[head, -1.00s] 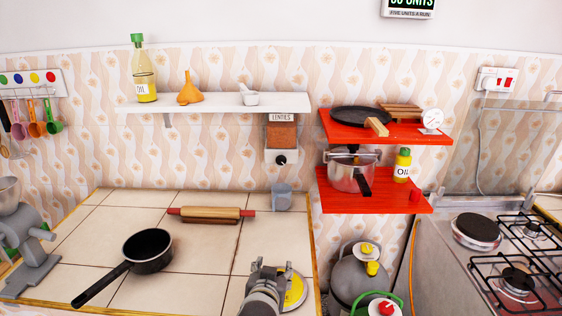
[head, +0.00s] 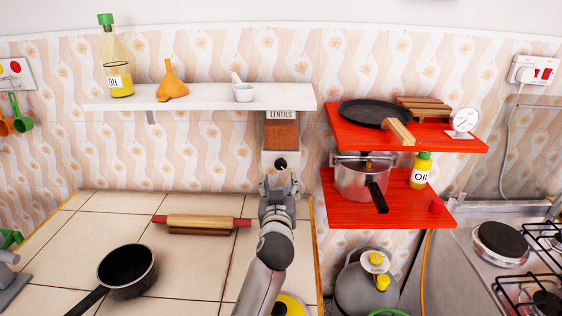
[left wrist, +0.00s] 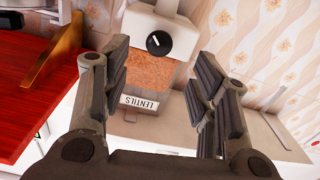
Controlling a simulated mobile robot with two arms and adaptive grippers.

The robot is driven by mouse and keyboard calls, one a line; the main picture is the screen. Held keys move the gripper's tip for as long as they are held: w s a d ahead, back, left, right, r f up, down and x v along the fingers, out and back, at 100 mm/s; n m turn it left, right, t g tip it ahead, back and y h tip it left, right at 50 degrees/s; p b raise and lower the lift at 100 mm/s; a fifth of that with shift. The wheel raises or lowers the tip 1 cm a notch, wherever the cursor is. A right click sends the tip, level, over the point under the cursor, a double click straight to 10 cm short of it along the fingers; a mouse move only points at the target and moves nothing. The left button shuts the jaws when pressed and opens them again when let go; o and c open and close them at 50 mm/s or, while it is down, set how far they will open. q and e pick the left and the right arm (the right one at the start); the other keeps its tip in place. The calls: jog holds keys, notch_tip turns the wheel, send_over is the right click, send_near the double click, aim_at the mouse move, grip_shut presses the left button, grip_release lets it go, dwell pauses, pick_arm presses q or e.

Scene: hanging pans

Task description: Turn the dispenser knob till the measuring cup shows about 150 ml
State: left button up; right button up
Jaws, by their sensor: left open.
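The lentil dispenser (head: 282,134) hangs on the tiled wall under the white shelf. Its clear window shows brown lentils below a label reading LENTILS. Its black knob (head: 280,163) sits on the white lower part. In the left wrist view the dispenser appears upside down, with the knob (left wrist: 158,41) and its white pointer mark between the fingers. My left gripper (head: 281,180) is open just in front of and below the knob, not closed on it. The measuring cup is hidden behind my left gripper and arm. My right gripper is out of view.
The white shelf (head: 205,97) is above, with an oil bottle, a funnel and a mortar. A rolling pin (head: 200,222) and black pan (head: 126,270) lie on the counter at left.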

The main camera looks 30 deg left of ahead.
aim_at(281, 166)
pick_arm(q)
jog(key=w+a, duration=0.1)
jog(key=w+a+r+p, duration=0.1)
jog(key=w, duration=0.1)
jog(key=p+x, duration=0.1)
jog(key=x, duration=0.3)
jog(key=shift+w+a+f, duration=0.1)
jog(key=shift+w+f, duration=0.1)
jog(key=shift+w+a, duration=0.15)
jog(key=shift+w, duration=0.15)
jog(key=shift+w+a+f, duration=0.1)
jog(key=shift+w+a, duration=0.15)
jog(key=shift+w, duration=0.15)
jog(key=shift+c, duration=0.2)
jog(key=c, duration=1)
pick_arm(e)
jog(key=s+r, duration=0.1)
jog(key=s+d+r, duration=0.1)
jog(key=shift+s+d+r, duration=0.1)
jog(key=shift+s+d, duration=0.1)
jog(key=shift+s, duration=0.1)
